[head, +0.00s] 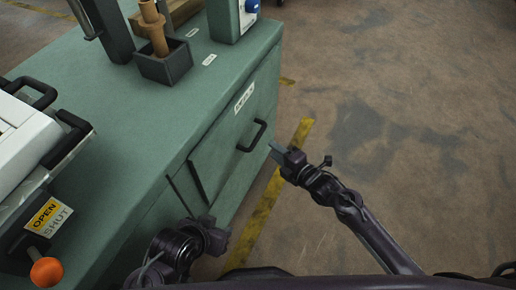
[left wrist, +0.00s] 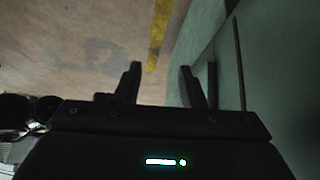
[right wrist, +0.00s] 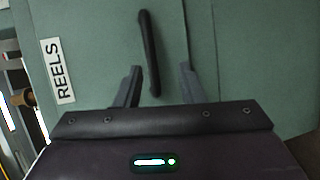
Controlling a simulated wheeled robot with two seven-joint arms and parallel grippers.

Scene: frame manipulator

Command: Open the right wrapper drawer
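The green cabinet has a drawer front (head: 232,142) with a black bar handle (head: 252,136) and a white label (head: 244,98). In the right wrist view the label (right wrist: 57,70) reads "REELS", and the handle (right wrist: 149,50) stands upright in the picture. My right gripper (head: 277,153) is open and faces this front. In its wrist view the handle's lower end lies between the spread fingers; I cannot tell whether they touch it. The drawer looks shut. My left gripper (head: 219,236) is open and empty beside the cabinet's lower front; its spread fingers (left wrist: 160,85) show in the left wrist view.
A white machine (head: 18,140) and an orange knob (head: 47,271) by an OPEN/SHUT sign (head: 49,217) are at the left. A dark holder (head: 163,62) with a brown post stands on the cabinet top. Floor with a yellow line (head: 268,195) is clear at the right.

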